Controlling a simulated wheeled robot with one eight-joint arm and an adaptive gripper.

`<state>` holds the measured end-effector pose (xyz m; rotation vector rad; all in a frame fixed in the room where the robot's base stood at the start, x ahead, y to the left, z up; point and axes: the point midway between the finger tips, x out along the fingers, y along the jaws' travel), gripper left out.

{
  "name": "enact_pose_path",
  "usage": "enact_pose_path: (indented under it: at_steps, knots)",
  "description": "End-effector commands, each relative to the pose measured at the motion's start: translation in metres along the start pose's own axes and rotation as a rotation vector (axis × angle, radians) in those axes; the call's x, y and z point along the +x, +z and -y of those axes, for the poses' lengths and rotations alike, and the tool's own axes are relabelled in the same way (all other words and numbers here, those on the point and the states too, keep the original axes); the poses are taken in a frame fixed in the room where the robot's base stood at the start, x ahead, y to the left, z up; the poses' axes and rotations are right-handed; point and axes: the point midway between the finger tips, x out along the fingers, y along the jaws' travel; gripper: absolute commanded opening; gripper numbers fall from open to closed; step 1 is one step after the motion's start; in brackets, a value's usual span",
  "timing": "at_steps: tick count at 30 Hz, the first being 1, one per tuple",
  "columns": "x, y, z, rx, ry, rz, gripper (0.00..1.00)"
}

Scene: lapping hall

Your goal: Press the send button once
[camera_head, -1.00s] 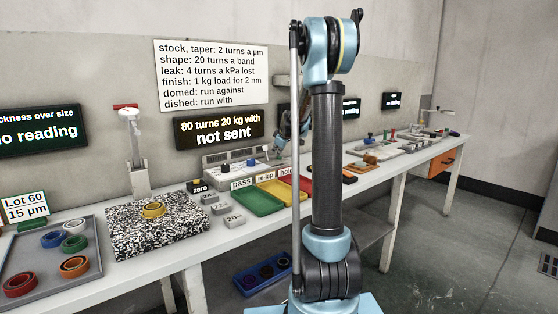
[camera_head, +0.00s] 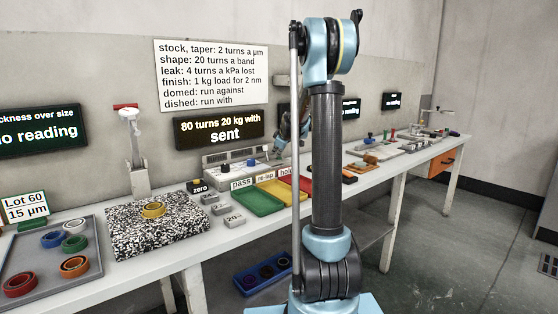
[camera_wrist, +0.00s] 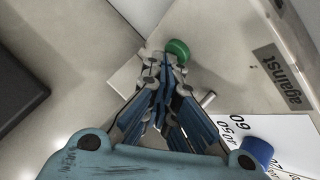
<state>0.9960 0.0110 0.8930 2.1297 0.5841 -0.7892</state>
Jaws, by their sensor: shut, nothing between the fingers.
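A round green button (camera_wrist: 178,47) sits on a pale panel (camera_wrist: 118,78) in the wrist view; I take it to be the send button. My gripper (camera_wrist: 172,62) is shut and empty, with its fingertips right at the button's near edge. Whether they touch it I cannot tell. In the head view my arm hides part of the control box (camera_head: 211,160), and the green button cannot be made out there. The display (camera_head: 219,129) above the box reads "80 turns 20 kg with sent".
A blue knob (camera_wrist: 257,151) stands on a dial beside the gripper, near an "against" label (camera_wrist: 283,77). Green (camera_head: 259,203) and yellow trays lie before the box. A granite plate (camera_head: 120,240) with a yellow ring (camera_head: 153,210) stands to the left.

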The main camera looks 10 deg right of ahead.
Motion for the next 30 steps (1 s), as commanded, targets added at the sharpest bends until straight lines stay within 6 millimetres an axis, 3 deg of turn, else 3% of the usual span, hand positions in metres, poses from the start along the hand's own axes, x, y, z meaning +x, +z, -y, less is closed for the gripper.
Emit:
enact_pose_path:
  at_steps: [30]
  knots:
    - [-0.025,-0.018,-0.018,0.000,0.000,0.000,0.00]
